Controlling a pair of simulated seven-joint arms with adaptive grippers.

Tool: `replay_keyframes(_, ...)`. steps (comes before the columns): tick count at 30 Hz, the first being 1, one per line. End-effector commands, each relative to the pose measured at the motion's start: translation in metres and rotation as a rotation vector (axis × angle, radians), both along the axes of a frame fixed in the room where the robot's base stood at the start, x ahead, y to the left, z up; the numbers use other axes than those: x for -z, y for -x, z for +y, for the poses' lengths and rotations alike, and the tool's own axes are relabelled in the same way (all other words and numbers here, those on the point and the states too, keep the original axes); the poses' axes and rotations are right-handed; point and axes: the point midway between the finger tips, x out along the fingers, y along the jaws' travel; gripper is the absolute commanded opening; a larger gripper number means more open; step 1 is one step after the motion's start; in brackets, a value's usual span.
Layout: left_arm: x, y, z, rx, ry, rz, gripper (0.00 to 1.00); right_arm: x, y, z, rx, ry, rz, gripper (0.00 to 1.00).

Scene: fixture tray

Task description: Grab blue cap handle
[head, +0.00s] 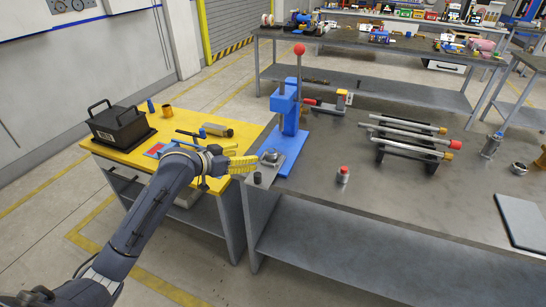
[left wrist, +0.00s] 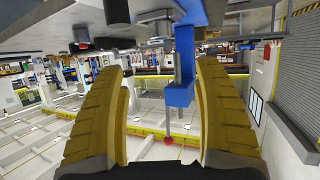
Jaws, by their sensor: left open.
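My left gripper (head: 250,164) has yellow fingers and points right in the head view, near the gap between the yellow table and the grey table. In the left wrist view its fingers (left wrist: 160,72) are spread with nothing between them. A small blue cap-like piece (head: 203,132) lies by a grey cylinder on the yellow table, behind my left gripper. Another small blue piece (head: 151,106) stands farther back. I cannot tell which is the blue cap handle. My right gripper is not in view.
A blue press (head: 290,135) with a red-knobbed lever stands just right of my left gripper; the press also shows upside down in the left wrist view (left wrist: 181,92). A black box (head: 122,126) sits on the yellow table. A rack of rods (head: 408,135) stands on the grey table.

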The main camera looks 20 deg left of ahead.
Motion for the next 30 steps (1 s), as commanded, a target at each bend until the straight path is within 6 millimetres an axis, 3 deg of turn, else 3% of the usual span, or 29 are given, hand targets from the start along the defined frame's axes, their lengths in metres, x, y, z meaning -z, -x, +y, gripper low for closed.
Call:
replay_keyframes(15,0.031,-0.069,-0.034,-0.002,0.003,-0.001,0.69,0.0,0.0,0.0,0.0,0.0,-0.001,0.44)
replay_keyframes(30,0.046,-0.095,-0.047,-0.002,0.004,0.001,0.69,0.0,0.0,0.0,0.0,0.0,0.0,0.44)
